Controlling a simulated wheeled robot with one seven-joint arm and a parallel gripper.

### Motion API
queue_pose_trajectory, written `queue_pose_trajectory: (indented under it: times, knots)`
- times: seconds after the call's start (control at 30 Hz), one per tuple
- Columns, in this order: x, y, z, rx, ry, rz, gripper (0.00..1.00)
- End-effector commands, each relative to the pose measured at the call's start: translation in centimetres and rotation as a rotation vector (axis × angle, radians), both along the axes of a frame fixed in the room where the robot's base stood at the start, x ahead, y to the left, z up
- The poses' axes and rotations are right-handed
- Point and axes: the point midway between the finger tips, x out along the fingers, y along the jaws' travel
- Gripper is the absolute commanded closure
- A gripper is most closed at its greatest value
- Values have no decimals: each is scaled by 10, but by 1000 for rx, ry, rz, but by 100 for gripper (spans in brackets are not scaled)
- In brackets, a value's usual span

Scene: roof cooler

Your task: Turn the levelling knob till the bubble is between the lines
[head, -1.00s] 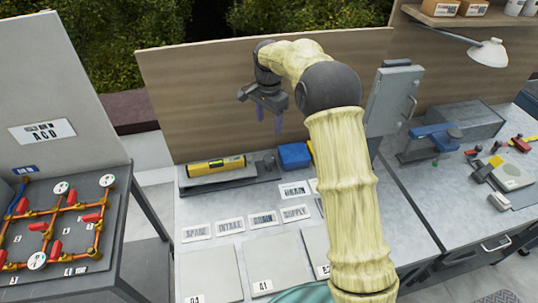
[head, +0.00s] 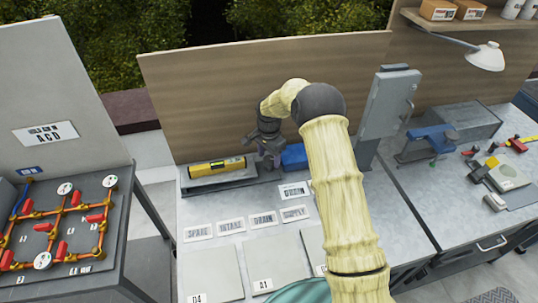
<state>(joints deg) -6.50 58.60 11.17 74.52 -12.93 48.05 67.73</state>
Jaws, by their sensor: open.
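A yellow spirit level (head: 214,166) lies on a grey stand (head: 222,182) at the back left of the workbench. Its vial is too small to tell where the bubble is. My gripper (head: 268,166) is open, pointing down just right of the level's right end. The levelling knob cannot be made out; a dark shape at the stand's right end is now covered by my gripper. I cannot tell whether the fingers are around it or touching it.
A blue box (head: 294,157) stands close to the right of my gripper. A wooden back panel (head: 210,100) rises behind. Labels (head: 231,225) and flat plates (head: 272,262) lie in front. A grey upright cabinet (head: 388,105) stands to the right.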

Motion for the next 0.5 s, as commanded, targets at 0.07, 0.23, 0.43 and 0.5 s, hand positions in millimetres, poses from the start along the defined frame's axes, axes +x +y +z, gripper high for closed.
queue_pose_trajectory:
  times: [0.07,0.23,0.43,0.5]
  knots:
    - [0,0,-2,1,1,0,41]
    - [0,0,-2,0,0,0,41]
    - [0,0,-2,0,0,0,72]
    - [0,0,-2,0,0,0,86]
